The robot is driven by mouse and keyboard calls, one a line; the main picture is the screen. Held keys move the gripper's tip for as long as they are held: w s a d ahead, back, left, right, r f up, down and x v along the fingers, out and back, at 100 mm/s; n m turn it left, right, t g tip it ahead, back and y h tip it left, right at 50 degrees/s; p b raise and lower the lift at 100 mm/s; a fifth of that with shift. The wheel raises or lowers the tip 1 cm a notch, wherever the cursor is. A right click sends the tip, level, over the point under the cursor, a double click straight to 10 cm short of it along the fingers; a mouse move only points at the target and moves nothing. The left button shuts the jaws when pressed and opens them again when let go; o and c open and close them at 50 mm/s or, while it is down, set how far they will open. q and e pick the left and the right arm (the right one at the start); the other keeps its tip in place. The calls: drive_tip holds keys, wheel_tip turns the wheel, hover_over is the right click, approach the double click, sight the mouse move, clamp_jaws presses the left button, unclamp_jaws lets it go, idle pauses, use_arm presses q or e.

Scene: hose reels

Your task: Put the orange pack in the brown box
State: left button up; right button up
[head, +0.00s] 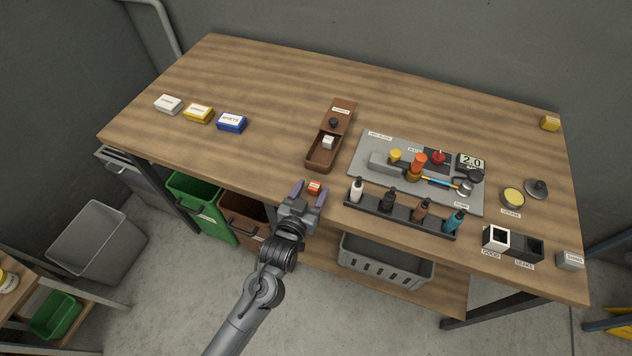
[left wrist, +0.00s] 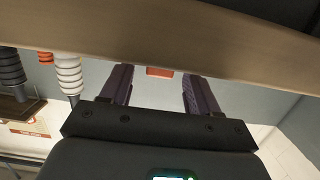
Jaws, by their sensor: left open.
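The small orange pack (head: 314,187) with a pale label lies near the front edge of the table. My left gripper (head: 309,193) is open, its purple-grey fingers at either side of the pack; I cannot tell whether they touch it. In the left wrist view the pack (left wrist: 159,72) shows as an orange patch between and beyond the fingertips (left wrist: 158,78). An open brown wooden box (head: 318,165) with a white cube in it stands behind the pack. A larger brown bin (head: 247,208) sits below the table, beside a green one. My right gripper is out of view.
A grey mat (head: 367,170) with tools and a black rack (head: 400,208) of bottles lie right of the gripper. White, yellow and blue boxes (head: 231,122) stand at the left. A grey basket (head: 385,263) is under the table. The left table front is clear.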

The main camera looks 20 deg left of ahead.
use_arm(q)
drive_tip(key=s+a+f+g, duration=0.1)
drive_tip(key=s+f+g, duration=0.1)
drive_tip(key=s, duration=0.6)
drive_tip(key=s+a+f+m+g, duration=0.1)
drive_tip(key=s+f+g, duration=0.1)
drive_tip(key=s+g, duration=0.3)
drive_tip(key=s, duration=0.4)
drive_tip(key=shift+s+h+p, duration=0.3)
drive_tip(key=shift+h, duration=0.1)
drive_tip(key=s+a+g, duration=0.1)
drive_tip(key=s+g, duration=0.1)
drive_tip(key=s, duration=0.1)
drive_tip(key=s+a+g, duration=0.1)
drive_tip(key=s, duration=0.3)
drive_tip(key=s+g, duration=0.2)
drive_tip(key=s, duration=0.2)
drive_tip(key=shift+s+a+f+m+g+y, duration=0.1)
drive_tip(key=shift+a+f+m+g+y, duration=0.05)
drive_tip(key=shift+a+m+g+y, duration=0.2)
